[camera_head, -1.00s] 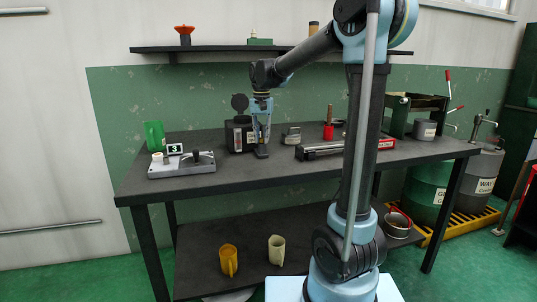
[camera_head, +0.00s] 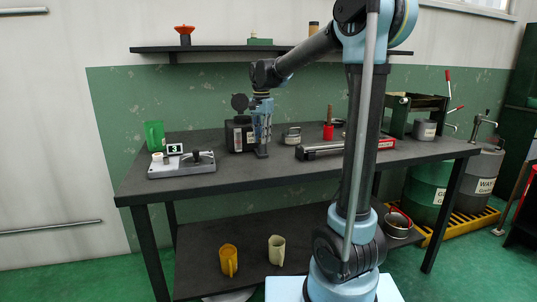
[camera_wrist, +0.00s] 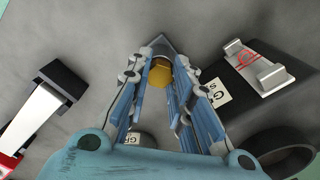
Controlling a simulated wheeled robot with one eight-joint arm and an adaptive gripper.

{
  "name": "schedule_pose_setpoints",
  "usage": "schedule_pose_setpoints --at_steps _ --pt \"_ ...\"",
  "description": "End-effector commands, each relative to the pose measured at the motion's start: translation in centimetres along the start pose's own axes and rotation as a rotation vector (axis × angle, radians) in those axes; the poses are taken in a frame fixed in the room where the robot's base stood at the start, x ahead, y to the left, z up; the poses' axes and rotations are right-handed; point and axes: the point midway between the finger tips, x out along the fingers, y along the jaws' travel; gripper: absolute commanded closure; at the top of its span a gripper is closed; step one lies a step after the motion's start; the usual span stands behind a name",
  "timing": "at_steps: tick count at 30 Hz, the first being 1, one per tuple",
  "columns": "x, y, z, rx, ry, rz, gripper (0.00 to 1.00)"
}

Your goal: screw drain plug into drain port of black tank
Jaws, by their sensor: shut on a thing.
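The black tank (camera_head: 238,136) stands on the workbench, just left of my gripper (camera_head: 262,151), with its round dark lid raised. In the wrist view the dark labelled body at the right (camera_wrist: 232,88) looks like the tank. My gripper (camera_wrist: 160,85) points down and is shut on a brass-yellow piece, which looks like the drain plug (camera_wrist: 160,74). The drain port cannot be made out, nor whether the plug touches the tank.
The front bench top is clear.

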Motion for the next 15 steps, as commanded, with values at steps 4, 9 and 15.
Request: schedule_pose_setpoints --at_steps 4,9,15 --pt "-0.06 -0.30 0.10 0.002 -0.002 -0.006 1.00" --pt "-0.07 -0.30 0.09 0.010 -0.002 -0.006 1.00" --pt "-0.06 -0.31 0.07 0.171 -0.002 -0.006 1.00"
